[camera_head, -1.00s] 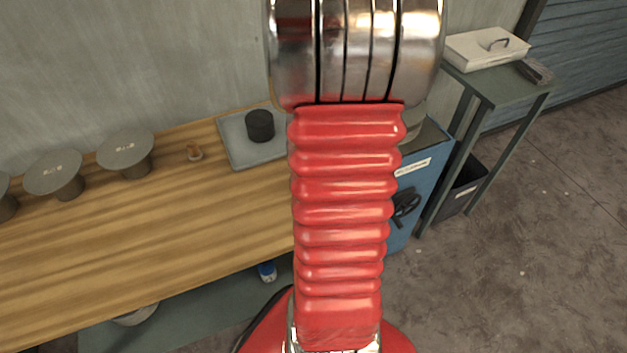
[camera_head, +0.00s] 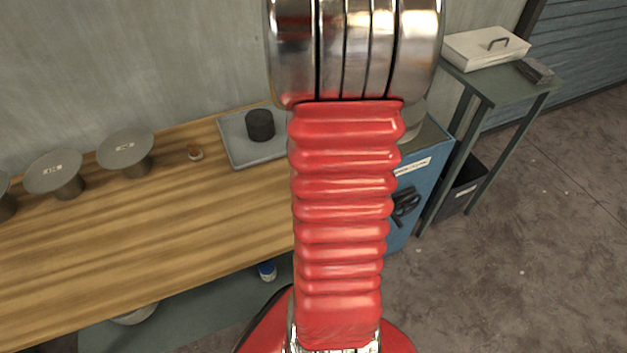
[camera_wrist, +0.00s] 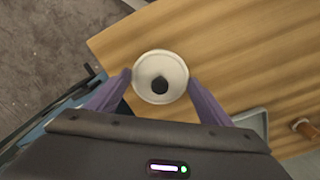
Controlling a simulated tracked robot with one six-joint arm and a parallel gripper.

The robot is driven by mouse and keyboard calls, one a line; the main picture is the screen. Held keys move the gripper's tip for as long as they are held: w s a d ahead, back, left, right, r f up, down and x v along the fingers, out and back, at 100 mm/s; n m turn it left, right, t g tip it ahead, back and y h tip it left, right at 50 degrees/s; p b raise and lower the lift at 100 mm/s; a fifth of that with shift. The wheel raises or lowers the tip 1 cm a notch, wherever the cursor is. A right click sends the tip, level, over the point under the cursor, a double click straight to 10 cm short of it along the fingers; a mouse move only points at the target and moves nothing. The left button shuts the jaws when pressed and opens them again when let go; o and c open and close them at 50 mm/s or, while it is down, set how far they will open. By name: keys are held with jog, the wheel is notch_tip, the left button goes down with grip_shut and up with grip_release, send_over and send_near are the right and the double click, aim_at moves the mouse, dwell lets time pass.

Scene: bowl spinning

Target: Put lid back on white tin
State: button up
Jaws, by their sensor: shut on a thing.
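My gripper (camera_wrist: 160,79) shows in the wrist view with its two purple fingers shut on opposite sides of a white round piece (camera_wrist: 143,88). The piece has a pale rim, a sloping inner surface and a dark round spot at its centre. I cannot tell whether it is the lid or the tin. Wooden bench top shows behind it. In the head view my arm hides the gripper and the held piece. A pale rounded thing (camera_head: 413,122) shows partly behind my arm, above the blue cabinet; I cannot tell what it is.
A grey tray (camera_head: 237,150) with a black cylinder (camera_head: 260,125) stands on the wooden bench (camera_head: 180,220). Several grey discs on stems stand at left, including one disc (camera_head: 125,148). A small brown object (camera_head: 195,153) lies between. A blue cabinet (camera_head: 425,190) and side table (camera_head: 510,85) stand right.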

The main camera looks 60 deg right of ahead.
jog(key=o, duration=1.1)
jog(key=shift+o, duration=0.6)
jog(key=shift+s+r, duration=0.1)
jog(key=shift+r, duration=3.4)
jog(key=shift+c, duration=0.5)
grip_shut()
jog(key=shift+f, duration=2.2)
